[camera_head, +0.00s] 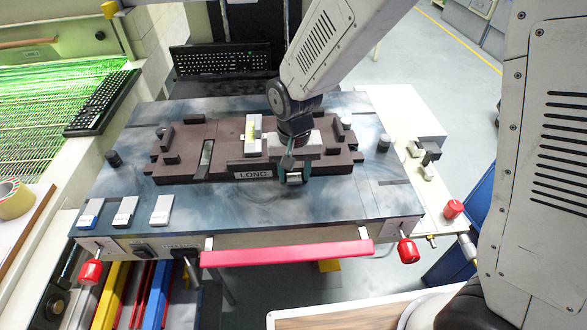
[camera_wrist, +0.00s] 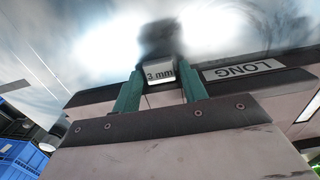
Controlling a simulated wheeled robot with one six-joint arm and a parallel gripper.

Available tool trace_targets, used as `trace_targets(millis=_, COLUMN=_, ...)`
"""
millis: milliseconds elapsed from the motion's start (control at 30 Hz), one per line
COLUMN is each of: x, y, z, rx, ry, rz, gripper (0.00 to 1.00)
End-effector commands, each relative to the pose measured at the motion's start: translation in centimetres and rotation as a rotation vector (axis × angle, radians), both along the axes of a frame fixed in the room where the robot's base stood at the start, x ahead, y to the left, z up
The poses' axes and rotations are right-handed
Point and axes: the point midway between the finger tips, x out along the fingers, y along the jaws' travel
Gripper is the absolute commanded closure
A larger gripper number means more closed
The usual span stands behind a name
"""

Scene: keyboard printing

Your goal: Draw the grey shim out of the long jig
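The long jig is a brown plate (camera_head: 215,179) on the dark worktable, with a LONG label (camera_head: 253,175) on its front edge. That label also shows in the wrist view (camera_wrist: 243,69). My gripper (camera_head: 292,172) is at the jig's front edge, just right of the label. In the wrist view its two green fingers (camera_wrist: 161,85) stand on either side of a light grey shim end marked 3 mm (camera_wrist: 160,73). The gaps beside the shim end are very narrow, and I cannot tell whether the fingers touch it. The rest of the shim is hidden.
A pink-red bar (camera_head: 287,254) runs along the front edge.

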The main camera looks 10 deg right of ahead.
Motion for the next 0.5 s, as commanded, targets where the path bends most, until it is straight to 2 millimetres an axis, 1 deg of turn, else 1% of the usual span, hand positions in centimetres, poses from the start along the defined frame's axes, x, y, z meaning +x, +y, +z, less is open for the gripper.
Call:
trace_targets(millis=33, x=0.00, y=0.00, z=0.01, rx=0.000, ry=0.000, rz=0.000, gripper=0.72)
trace_targets(millis=100, x=0.00, y=0.00, z=0.01, rx=0.000, ry=0.000, rz=0.000, gripper=0.89)
trace_targets(millis=167, x=0.00, y=0.00, z=0.01, rx=0.000, ry=0.000, rz=0.000, gripper=0.89)
trace_targets(millis=200, x=0.00, y=0.00, z=0.02, rx=0.000, ry=0.000, rz=0.000, gripper=0.79)
trace_targets(millis=267, x=0.00, y=0.01, z=0.02, rx=0.000, ry=0.000, rz=0.000, gripper=0.95)
trace_targets(millis=300, x=0.00, y=0.00, z=0.02, rx=0.000, ry=0.000, rz=0.000, gripper=1.00)
trace_targets(millis=500, x=-0.42, y=0.03, z=0.02, rx=0.000, ry=0.000, rz=0.001, gripper=1.00)
